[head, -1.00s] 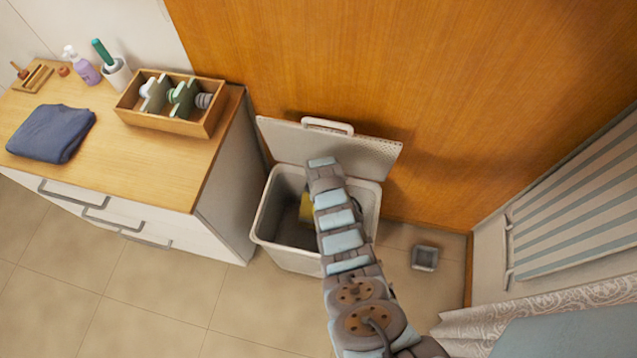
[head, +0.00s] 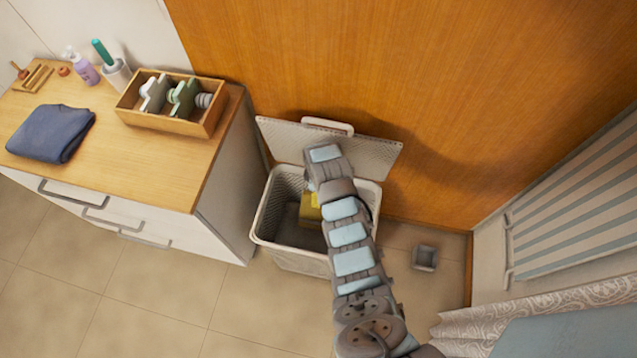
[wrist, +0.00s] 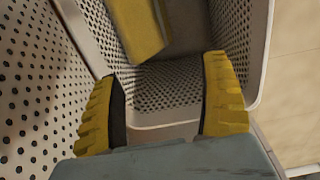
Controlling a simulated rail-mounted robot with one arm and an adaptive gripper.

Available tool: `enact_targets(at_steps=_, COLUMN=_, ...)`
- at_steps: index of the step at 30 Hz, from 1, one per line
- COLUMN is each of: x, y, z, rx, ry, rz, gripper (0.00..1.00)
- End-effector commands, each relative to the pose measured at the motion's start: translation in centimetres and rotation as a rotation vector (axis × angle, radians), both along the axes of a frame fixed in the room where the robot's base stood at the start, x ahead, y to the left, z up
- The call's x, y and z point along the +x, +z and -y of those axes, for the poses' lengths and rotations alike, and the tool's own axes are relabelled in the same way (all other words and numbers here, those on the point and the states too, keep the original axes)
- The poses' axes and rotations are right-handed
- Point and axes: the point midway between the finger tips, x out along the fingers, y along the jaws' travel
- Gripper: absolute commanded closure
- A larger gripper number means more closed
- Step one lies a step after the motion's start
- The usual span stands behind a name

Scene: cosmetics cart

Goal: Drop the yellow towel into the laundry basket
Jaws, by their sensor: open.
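The yellow towel (head: 310,210) lies inside the open laundry basket (head: 292,260), partly covered by my arm in the head view. In the wrist view the folded towel (wrist: 142,25) shows at the top, beyond my fingertips and between the perforated basket walls (wrist: 236,35). My gripper (wrist: 163,95) is open, with its yellow-padded fingers wide apart and nothing between them. It is over the basket, apart from the towel in the picture; my arm hides the gripper in the head view.
The basket's raised lid (head: 375,158) leans back near the wooden wall. A drawer cabinet (head: 215,225) with a blue folded towel (head: 50,133) and a wooden organizer box (head: 205,122) stands close at left. A small grey bin (head: 424,257) sits on the floor at right.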

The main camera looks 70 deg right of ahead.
Motion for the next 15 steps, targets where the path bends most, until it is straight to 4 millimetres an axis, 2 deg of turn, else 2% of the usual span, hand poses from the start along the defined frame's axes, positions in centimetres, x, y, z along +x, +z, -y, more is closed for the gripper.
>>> enact_targets(at_steps=7, x=0.0, y=2.5, z=0.0, rx=-0.003, ry=0.000, rz=0.000, gripper=0.22)
enact_targets(at_steps=15, x=0.0, y=3.4, z=0.0, rx=-0.001, ry=0.000, rz=0.000, gripper=0.22)
